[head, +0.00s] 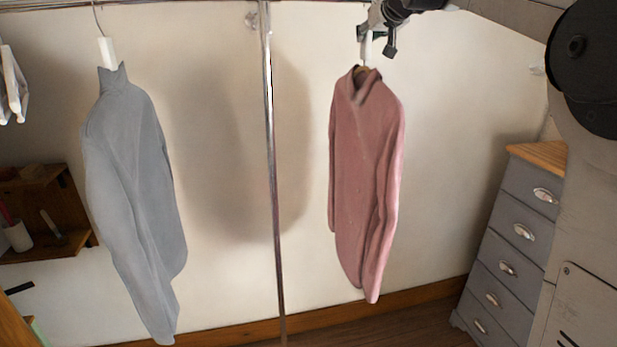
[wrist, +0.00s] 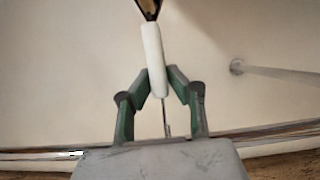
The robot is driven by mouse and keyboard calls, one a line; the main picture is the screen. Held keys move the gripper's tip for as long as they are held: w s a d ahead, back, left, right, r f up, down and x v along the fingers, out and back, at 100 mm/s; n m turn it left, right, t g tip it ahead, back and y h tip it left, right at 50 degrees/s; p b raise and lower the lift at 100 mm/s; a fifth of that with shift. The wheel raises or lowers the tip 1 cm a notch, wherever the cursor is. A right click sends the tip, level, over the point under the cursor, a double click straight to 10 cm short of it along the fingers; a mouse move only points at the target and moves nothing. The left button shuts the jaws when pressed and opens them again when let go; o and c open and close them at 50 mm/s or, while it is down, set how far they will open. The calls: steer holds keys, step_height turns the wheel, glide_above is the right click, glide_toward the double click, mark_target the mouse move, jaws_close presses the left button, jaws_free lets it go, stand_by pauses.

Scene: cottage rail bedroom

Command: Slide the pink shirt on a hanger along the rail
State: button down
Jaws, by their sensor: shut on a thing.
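The pink shirt (head: 366,180) hangs on a hanger at the right of centre in the head view, clear of the floor. The white neck of its hanger (head: 367,48) shows above the collar, just under my gripper (head: 373,33). In the wrist view my gripper (wrist: 160,85) is shut on the white hanger neck (wrist: 153,60), with a green-padded finger on each side. The thin hook shows between the fingers. In the head view, the top of the hook and the rail above it are hidden or out of frame.
A grey shirt (head: 130,190) hangs at the left on its own white-necked hanger. A metal pole (head: 271,180) stands between the two shirts. Grey drawers (head: 508,245) stand at the right, and a wooden shelf (head: 40,210) is on the left. White hangers (head: 12,85) show at the far left.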

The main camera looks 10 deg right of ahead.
steer(key=shift+d, duration=1.5)
steer(key=shift+d+p, duration=0.85)
steer(key=shift+d, duration=2.1)
steer(key=c, duration=1.6)
jaws_free()
steer(key=shift+c, duration=0.2)
steer(key=shift+c, duration=0.4)
steer(key=p+v, duration=0.1)
steer(key=v, duration=1.2)
